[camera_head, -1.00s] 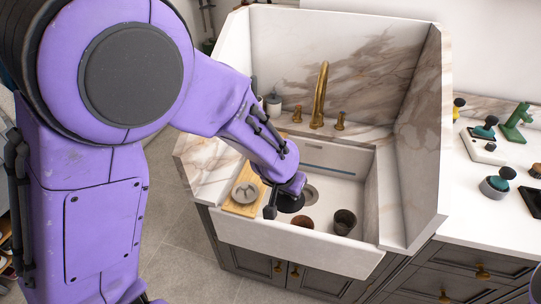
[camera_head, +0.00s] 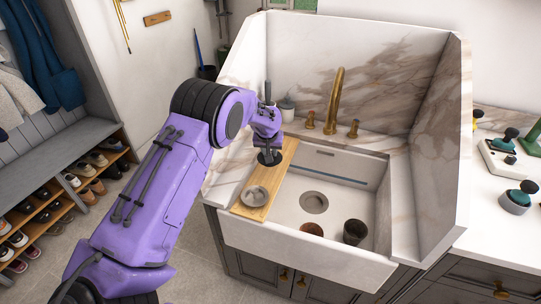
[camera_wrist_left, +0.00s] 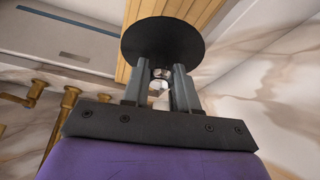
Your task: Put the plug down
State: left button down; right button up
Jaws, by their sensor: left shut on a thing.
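The plug is a dark round disc (camera_head: 270,158) at the far half of the wooden board (camera_head: 282,163), which lies across the left side of the sink. In the left wrist view the plug (camera_wrist_left: 161,41) shows as a wide black disc just beyond the fingertips. My left gripper (camera_wrist_left: 160,82) is shut on a small pale and metallic part at the middle of the plug. The board shows behind the disc; I cannot tell whether the plug touches it. The sink's drain (camera_head: 314,202) is uncovered. My right gripper is out of view.
A round grey metal dish (camera_head: 255,196) sits on the near half of the board. A copper-coloured round item (camera_head: 311,229) and a dark cup (camera_head: 354,232) are in the sink (camera_head: 345,195). The brass tap (camera_head: 335,100) and its handles stand behind.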

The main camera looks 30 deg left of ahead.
pick_arm(q)
jog(key=p+x, duration=0.1)
jog(key=x, duration=0.5)
jog(key=shift+f+b, duration=0.3)
jog(key=shift+f, duration=0.05)
jog(key=c, duration=0.9)
grip_release()
jog(key=shift+o, duration=0.2)
jog(key=shift+r, duration=0.15)
jog(key=shift+r, duration=0.35)
jog(key=b+v, duration=0.1)
jog(key=v, duration=1)
jog(key=shift+s+d+r, duration=0.15)
jog(key=shift+s, duration=0.05)
